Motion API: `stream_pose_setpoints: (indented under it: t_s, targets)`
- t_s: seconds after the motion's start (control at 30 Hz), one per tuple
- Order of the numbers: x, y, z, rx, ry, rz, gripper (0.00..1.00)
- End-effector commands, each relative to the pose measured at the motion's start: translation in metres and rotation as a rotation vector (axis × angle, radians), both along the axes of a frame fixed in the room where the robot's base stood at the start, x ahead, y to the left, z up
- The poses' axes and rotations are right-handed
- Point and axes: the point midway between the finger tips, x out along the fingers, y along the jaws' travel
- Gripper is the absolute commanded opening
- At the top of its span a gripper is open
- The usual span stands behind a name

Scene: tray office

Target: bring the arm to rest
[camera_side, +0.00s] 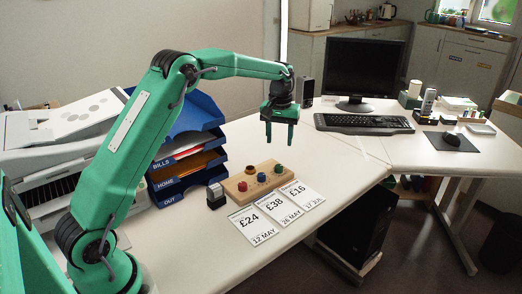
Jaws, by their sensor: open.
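My gripper (280,134) hangs at the end of the raised green arm, pointing down, with its two fingers apart and nothing between them. It is in the air above the white desk (345,175), higher than the wooden block and the papers. The wooden block (237,195) holds several coloured round pieces and sits on the desk below and a little left of the gripper. The gripper touches nothing that I can see.
Three price cards (266,216) lie in front of the block, and a small dark stamp (215,196) stands left of it. A blue letter tray stack (192,120) and a printer (62,140) stand at left. A keyboard (364,124) and monitor (362,70) are at right.

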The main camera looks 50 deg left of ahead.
Motion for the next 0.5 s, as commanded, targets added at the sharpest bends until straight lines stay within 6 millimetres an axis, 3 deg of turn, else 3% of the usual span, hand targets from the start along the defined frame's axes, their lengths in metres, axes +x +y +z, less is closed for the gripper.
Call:
stream_pose_setpoints:
  t_s: [0.2,0.5]
  targets:
    - [-0.028,-0.018,0.045,0.012,-0.055,-0.069,0.48]
    - [-0.077,-0.042,0.093,0.031,-0.126,-0.165,0.48]
